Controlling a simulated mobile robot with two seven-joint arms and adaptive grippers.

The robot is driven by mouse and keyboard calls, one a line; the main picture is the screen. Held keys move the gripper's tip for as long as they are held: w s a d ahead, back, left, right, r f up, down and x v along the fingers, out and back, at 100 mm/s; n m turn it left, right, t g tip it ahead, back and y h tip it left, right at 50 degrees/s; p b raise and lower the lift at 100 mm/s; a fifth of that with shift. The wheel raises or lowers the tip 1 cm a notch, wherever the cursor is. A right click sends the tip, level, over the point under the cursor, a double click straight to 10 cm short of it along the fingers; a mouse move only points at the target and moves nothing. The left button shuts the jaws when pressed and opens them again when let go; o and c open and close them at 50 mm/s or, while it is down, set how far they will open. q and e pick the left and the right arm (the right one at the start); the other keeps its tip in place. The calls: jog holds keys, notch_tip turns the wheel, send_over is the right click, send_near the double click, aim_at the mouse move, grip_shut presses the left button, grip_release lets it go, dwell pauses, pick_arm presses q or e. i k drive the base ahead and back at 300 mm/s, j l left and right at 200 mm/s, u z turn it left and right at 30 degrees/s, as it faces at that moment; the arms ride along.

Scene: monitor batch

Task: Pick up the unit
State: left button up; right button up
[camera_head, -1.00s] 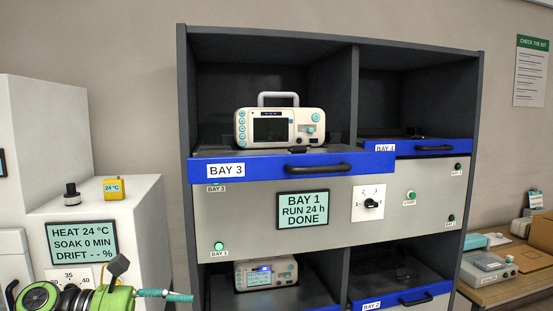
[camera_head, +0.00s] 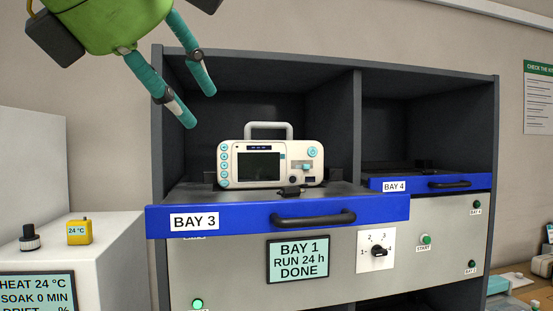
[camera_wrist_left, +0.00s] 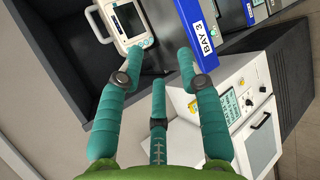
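The unit (camera_head: 300,178) is a cream monitor with a dark screen, teal buttons and a pale top handle (camera_head: 268,125). It stands upright on the pulled-out blue-fronted BAY 3 tray (camera_head: 365,212). My left gripper (camera_head: 200,108) is green with teal fingers, at the upper left, above and left of the unit. Its fingers are spread and empty. In the left wrist view the unit (camera_wrist_left: 128,18) lies beyond the fingertips (camera_wrist_left: 160,58), its handle (camera_wrist_left: 97,22) on the left side, with no contact visible. My right gripper is not in view.
The dark rack's wall and upper shelf surround the unit. The BAY 4 tray (camera_head: 448,184) is at right. A panel below holds a BAY 1 DONE display (camera_head: 298,258) and a dial (camera_head: 376,250). A white cabinet with a yellow 24 °C block (camera_head: 79,233) stands at left.

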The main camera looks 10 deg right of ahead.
aim_at(247, 164)
jog(key=i+l, duration=0.7)
jog(key=i, duration=0.25)
